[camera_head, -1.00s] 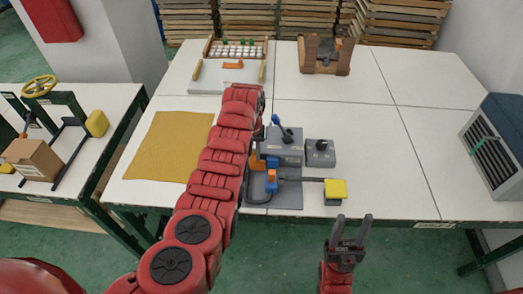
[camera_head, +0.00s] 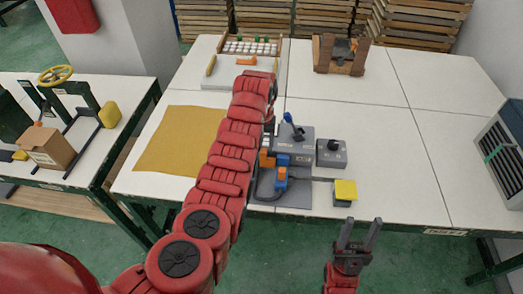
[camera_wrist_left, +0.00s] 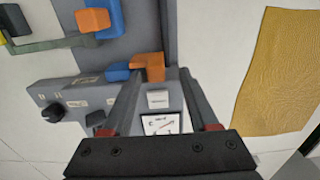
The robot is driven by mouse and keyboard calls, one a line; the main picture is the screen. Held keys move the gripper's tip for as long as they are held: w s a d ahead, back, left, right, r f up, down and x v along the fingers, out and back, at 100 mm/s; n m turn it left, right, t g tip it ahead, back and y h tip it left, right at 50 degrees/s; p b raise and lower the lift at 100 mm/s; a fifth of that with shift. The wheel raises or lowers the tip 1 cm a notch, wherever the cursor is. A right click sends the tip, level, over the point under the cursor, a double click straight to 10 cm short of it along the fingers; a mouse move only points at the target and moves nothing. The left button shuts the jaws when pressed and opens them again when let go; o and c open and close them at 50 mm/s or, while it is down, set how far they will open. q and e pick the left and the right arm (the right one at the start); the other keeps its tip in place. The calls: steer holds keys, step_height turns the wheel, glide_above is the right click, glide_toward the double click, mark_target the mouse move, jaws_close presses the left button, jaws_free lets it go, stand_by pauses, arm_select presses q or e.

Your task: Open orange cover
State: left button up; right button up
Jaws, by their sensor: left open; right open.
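An orange L-shaped cover (camera_wrist_left: 148,66) lies on the grey panel of the device, with a blue piece (camera_wrist_left: 117,71) beside it. In the left wrist view it is just past the fingertips of my left gripper (camera_wrist_left: 157,78), which is open and empty. A white button and a small gauge show between the fingers. In the head view, orange and blue parts (camera_head: 267,160) of the device show beside my left arm, which hides my left gripper and part of the device. My right gripper (camera_head: 358,234) is open and empty in front of the table edge.
A grey box with a blue lever (camera_head: 290,131) and a smaller grey box (camera_head: 331,152) stand close by. A yellow block (camera_head: 345,190) is at the front edge. A yellow cloth (camera_head: 178,142) lies at the left. The table's right middle is clear.

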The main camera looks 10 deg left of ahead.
arm_select(q)
step_height(320, 180, up, 15)
steer(key=b, duration=0.1)
steer(key=shift+f, duration=0.15)
stand_by(0.4)
